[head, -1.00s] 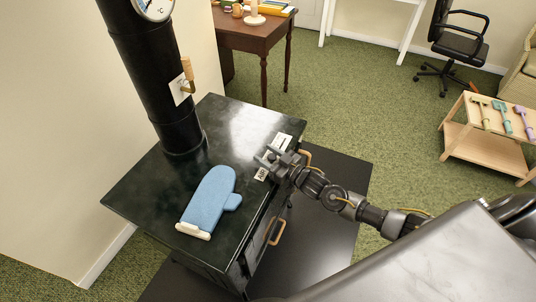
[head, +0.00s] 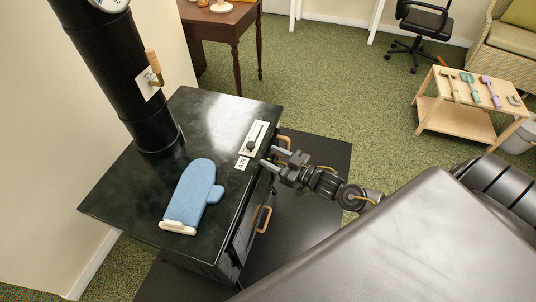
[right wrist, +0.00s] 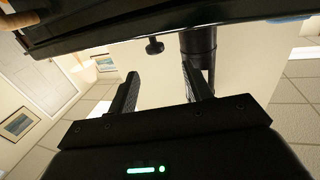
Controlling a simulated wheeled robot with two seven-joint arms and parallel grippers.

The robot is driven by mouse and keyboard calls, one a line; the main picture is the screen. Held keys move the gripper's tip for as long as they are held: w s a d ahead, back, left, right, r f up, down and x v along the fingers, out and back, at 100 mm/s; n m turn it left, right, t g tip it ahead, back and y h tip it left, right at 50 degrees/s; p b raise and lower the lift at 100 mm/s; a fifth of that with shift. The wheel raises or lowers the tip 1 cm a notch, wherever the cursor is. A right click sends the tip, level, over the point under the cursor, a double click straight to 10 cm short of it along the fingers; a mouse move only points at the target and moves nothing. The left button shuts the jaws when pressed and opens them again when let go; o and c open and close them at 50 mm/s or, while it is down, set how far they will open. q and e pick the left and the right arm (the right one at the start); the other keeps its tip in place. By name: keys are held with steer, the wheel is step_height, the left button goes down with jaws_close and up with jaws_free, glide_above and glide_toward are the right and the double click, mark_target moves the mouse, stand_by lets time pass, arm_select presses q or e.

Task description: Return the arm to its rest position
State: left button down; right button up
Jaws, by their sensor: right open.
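My right gripper (head: 270,158) is at the right edge of the black stove top in the head view, beside the air slider plate (head: 254,139). Its two fingers are apart with nothing between them. In the right wrist view the open fingers (right wrist: 160,88) point toward the stove, whose dark edge (right wrist: 180,28) crosses the top, with a small dark knob (right wrist: 154,46) beyond the fingertips. My right arm reaches in from the right side of the head view. My left gripper is not in view.
The black stove (head: 130,195) has a blue oven mitt (head: 192,192) on top and a stovepipe (head: 120,80) at its back. A wooden handle (head: 264,219) sticks out from its front. A small wooden table (head: 462,120) with toy-like tools stands right. Green carpet (head: 330,90) is open between.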

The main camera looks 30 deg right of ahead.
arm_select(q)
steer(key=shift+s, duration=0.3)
